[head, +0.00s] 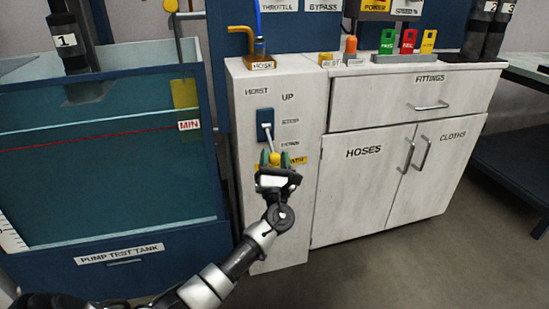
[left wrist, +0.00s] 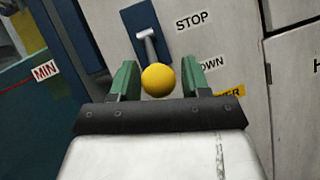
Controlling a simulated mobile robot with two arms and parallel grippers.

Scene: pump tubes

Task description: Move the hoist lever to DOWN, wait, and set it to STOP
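The hoist lever (head: 268,134) sticks out of a blue plate (head: 265,117) on the front of the white cabinet, under the HOIST label. It ends in a yellow ball knob (head: 275,158), which also shows in the left wrist view (left wrist: 158,80). Labels UP, STOP and DOWN run down the right side of the plate. The lever slants downward in the picture; its exact setting I cannot tell. My left gripper (head: 274,160) is open, its green fingers on either side of the knob, with a small gap at the right finger. My right gripper is not in view.
The pump test tank (head: 110,255) stands close on the left. A drawer and the HOSES and CLOTHS doors (head: 365,185) with handles are on the right. A yellow-orange hose hook (head: 245,40) and colored tags (head: 408,42) sit on top. Floor at front right is clear.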

